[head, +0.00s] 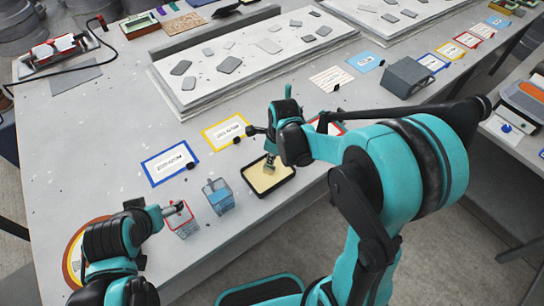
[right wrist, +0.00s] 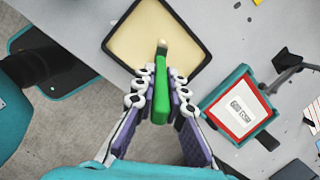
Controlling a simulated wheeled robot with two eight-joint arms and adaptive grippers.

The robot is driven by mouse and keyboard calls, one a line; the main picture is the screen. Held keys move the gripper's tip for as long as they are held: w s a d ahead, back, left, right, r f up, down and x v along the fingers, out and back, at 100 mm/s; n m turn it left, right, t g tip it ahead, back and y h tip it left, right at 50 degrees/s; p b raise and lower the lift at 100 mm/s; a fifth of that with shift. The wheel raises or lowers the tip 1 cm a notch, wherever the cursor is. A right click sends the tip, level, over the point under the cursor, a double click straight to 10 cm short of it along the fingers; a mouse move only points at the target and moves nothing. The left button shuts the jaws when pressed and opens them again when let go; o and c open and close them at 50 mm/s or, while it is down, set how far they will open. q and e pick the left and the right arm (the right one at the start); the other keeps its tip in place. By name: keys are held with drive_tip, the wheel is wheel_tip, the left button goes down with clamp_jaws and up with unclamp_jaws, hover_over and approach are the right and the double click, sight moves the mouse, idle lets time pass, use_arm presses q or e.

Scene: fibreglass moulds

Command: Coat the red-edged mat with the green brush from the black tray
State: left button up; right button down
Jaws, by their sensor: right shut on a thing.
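The black tray (head: 288,180) with a cream filling lies near the table's front edge; it also shows in the right wrist view (right wrist: 207,55). My right gripper (head: 271,150) is over it, shut on the green brush (right wrist: 160,98), whose tip is over or in the cream filling; contact is unclear. A red-edged mat (head: 334,127) lies right of the tray, mostly hidden by my right arm. In the right wrist view, the red-edged mat (right wrist: 240,108) shows with a teal surround. My left gripper (head: 172,210) is by a red-rimmed container; its finger opening is unclear.
A blue container (head: 219,197) stands between the red-rimmed container (head: 183,222) and the tray. Blue-edged (head: 170,163) and yellow-edged (head: 227,132) mats lie behind. A grey block (head: 408,77) stands at the right. Another red-edged mat (head: 467,40) lies farther right.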

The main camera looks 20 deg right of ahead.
drive_tip(key=shift+s+d+r+p, duration=0.1)
drive_tip(key=shift+s+r+p, duration=0.1)
drive_tip(key=shift+r+p, duration=0.8)
drive_tip(key=shift+s+d+r+p, duration=0.1)
drive_tip(key=shift+s+r+p, duration=0.1)
drive_tip(key=shift+r+p, duration=0.75)
drive_tip(key=shift+r, duration=0.25)
wheel_tip(320, 180, up, 5)
drive_tip(key=p, duration=0.3)
